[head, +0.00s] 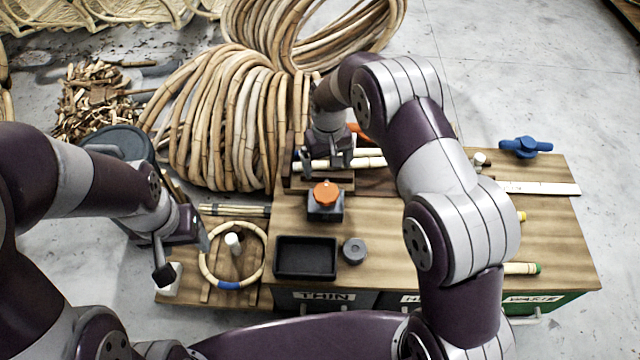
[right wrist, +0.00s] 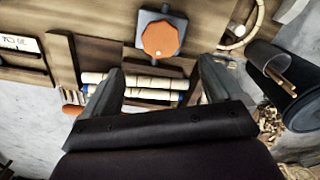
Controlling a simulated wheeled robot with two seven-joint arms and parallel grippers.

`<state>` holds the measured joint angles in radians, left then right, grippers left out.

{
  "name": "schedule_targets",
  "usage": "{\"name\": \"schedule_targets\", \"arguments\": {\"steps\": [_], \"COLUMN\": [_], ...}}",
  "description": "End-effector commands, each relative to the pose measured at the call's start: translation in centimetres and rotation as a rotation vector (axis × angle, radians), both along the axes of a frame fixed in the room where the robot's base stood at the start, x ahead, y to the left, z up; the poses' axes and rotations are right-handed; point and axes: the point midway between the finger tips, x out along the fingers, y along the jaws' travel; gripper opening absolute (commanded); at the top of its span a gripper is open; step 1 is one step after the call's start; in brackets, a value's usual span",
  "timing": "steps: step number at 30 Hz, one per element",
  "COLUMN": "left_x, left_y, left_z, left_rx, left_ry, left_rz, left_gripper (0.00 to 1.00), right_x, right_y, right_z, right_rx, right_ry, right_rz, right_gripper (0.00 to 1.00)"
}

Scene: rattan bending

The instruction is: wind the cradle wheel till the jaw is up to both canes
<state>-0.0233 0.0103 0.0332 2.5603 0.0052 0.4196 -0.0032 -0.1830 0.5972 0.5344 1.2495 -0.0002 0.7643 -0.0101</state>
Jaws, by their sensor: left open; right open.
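Two pale canes (head: 368,162) lie side by side in a dark wooden cradle (head: 300,184) at the back of the bench. They also show in the right wrist view (right wrist: 145,82), with blue marks. An orange knob-like wheel (head: 326,192) sits on a grey block in front of the cradle; it is also in the right wrist view (right wrist: 160,38). My right gripper (head: 328,160) is open above the canes, its fingers spread either side of them in the wrist view (right wrist: 160,72). Whether it touches them and where the jaw stands, I cannot tell. My left gripper (head: 184,256) is open and empty at the left.
A black tray (head: 306,277) and a grey round piece (head: 355,250) lie in front of the block. A rattan ring (head: 204,262) lies at the left. A blue tool (head: 525,147) is at the back right. Large cane coils (head: 215,125) stand behind. My right arm hides part of the bench.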

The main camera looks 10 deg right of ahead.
Motion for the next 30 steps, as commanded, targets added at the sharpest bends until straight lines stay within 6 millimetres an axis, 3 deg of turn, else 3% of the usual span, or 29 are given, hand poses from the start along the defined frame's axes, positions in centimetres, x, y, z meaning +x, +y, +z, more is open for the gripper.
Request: {"name": "schedule_targets", "arguments": {"steps": [6,12,24,29,30], "left_x": [0.0,0.0,0.0,0.0,0.0], "left_y": [0.0,0.0,0.0,0.0,0.0], "left_z": [-2.2,-3.2,-3.3,-3.3,-3.3], "left_rx": [0.000,0.000,0.000,0.000,0.000], "left_ry": [0.000,0.000,0.000,0.000,0.000], "left_rz": [0.000,0.000,0.000,0.000,0.000], "left_gripper": [0.62,0.62,0.62,0.62,0.62], "right_x": [-0.1,0.0,0.1,0.1,0.1], "right_y": [0.0,0.0,0.0,0.0,0.0], "right_z": [-6.2,-9.8,-10.8,-10.8,-10.8], "right_rx": [0.000,0.000,0.001,0.001,0.001], "right_ry": [0.002,-0.002,-0.004,-0.004,-0.004], "right_rz": [0.000,0.000,0.000,0.000,0.000], "right_gripper": [0.92,0.92,0.92,0.40,0.36]}}
